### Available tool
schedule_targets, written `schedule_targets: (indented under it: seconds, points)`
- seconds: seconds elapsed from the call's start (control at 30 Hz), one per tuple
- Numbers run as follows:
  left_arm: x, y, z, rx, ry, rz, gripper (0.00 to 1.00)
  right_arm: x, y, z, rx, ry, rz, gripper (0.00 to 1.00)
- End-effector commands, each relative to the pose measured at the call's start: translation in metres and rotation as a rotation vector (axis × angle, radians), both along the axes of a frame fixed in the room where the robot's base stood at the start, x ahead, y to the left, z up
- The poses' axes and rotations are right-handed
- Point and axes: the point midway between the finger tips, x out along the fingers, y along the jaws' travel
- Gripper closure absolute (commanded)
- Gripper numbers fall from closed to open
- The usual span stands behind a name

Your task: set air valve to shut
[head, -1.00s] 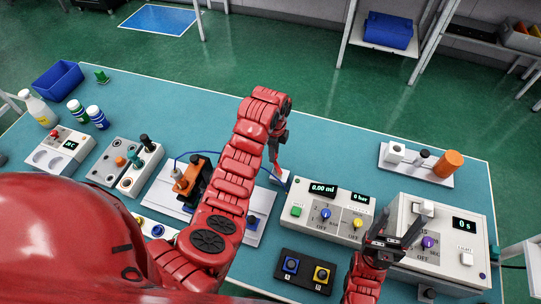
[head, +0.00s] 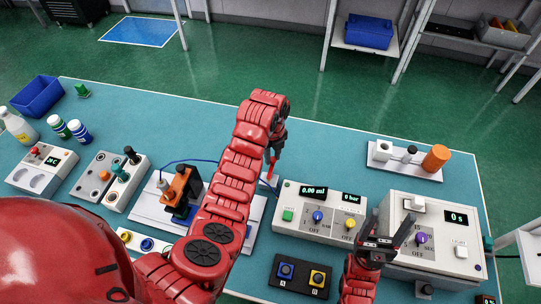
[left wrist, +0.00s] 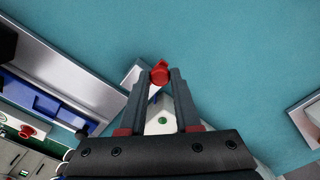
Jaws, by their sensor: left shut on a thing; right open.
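The air valve's red handle (left wrist: 159,72) sits between the fingertips of my left gripper (left wrist: 160,84) in the left wrist view. My left gripper is shut on it. In the head view my left gripper (head: 271,172) points down behind the left rear corner of the white control box (head: 300,224). The valve body is mostly hidden by the fingers and my arm. The box's pressure display (head: 351,197) reads 0 bar. My right gripper (head: 384,242) is open and empty, above the front gap between the control box and the timer box (head: 440,258).
A black block with blue and yellow buttons (head: 301,276) lies in front of the control box. A pale stand with an orange cylinder (head: 435,158) is at the back right. The blue bench top (head: 215,128) is clear behind my left arm.

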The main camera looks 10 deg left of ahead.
Motion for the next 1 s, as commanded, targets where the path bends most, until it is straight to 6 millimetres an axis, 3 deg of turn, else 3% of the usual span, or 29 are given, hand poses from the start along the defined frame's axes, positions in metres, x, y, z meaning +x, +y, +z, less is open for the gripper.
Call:
schedule_targets:
  seconds: [0.57, 0.6, 0.73, 1.0]
  points:
    - [0.0000, -0.0024, 0.0001, -0.001, -0.001, -0.032, 1.00, 0.0000, 0.0000, -0.0001, 0.000, 0.000, 0.000, 0.33]
    - [0.0000, -0.0024, 0.0001, -0.001, -0.001, -0.032, 0.63, 0.0000, 0.0000, -0.0002, 0.000, 0.000, 0.000, 0.33]
    - [0.0000, -0.0022, 0.0001, -0.001, -0.001, -0.031, 0.40, 0.0001, 0.0000, -0.0002, 0.000, 0.000, 0.000, 0.33]
    - [-0.0001, -0.0018, 0.0002, 0.000, 0.000, -0.030, 0.38, 0.0000, 0.0000, 0.0000, 0.000, 0.000, 0.000, 0.33]
